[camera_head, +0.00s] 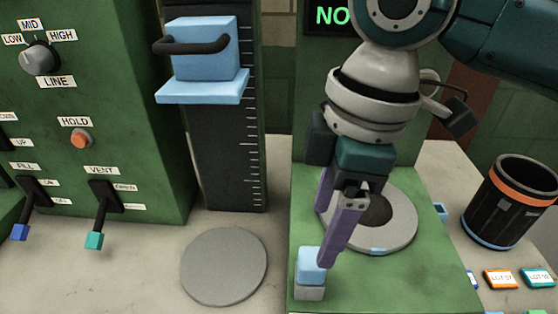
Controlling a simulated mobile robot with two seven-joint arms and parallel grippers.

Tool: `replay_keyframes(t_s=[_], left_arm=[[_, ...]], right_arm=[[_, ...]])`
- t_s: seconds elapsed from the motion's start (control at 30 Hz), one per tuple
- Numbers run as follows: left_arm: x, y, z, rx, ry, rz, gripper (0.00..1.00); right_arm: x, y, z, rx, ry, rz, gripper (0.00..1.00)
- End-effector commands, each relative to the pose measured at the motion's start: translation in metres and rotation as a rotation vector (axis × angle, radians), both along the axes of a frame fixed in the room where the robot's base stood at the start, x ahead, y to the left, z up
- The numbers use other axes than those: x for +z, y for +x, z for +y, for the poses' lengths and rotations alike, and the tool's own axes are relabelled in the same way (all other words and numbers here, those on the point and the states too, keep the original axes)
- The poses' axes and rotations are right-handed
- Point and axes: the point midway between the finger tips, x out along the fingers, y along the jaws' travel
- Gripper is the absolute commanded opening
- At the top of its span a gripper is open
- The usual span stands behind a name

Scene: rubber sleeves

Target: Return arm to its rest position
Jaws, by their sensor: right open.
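My right arm (378,85) comes in from the upper right and reaches down over the green machine base. Its gripper (328,238) has two purple fingers and is open, with no object visible between them. The nearer fingertip overlaps the edge of a small light-blue block (311,262) on a grey foot; I cannot tell whether they touch. Behind the fingers lies a round grey plate (398,222) with a dark centre, partly hidden by the gripper. My left gripper is not in view.
A light-blue slide with a black handle (205,55) sits on a scaled column left of the arm. A green control panel (120,130) stands at far left. A black bin with orange band (512,205) and small labelled tags (501,277) are right. A grey disc (224,266) lies front-centre.

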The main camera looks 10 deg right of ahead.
Motion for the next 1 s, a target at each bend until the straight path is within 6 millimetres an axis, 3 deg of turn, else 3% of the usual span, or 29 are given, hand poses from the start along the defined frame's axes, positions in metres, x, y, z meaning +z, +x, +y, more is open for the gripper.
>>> replay_keyframes(t_s=[0.1,0.27,0.47,0.63,0.77,1.0], left_arm=[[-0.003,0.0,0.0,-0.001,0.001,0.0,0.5],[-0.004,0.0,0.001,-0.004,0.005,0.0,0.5],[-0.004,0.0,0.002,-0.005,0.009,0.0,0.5],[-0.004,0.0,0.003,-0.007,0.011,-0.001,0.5],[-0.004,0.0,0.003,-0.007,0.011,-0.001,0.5],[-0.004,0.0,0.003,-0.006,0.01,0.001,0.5]], right_arm=[[0.02,0.0,-0.003,0.002,0.0,-0.004,0.79],[0.034,-0.002,-0.003,-0.001,0.004,-0.001,0.79],[0.016,-0.029,0.024,-0.062,0.095,-0.016,0.79],[-0.003,-0.063,0.044,-0.283,0.227,-0.054,0.79],[-0.013,-0.085,0.032,-0.519,0.272,-0.079,0.79],[-0.024,-0.123,-0.019,-0.877,0.222,-0.124,0.79]])
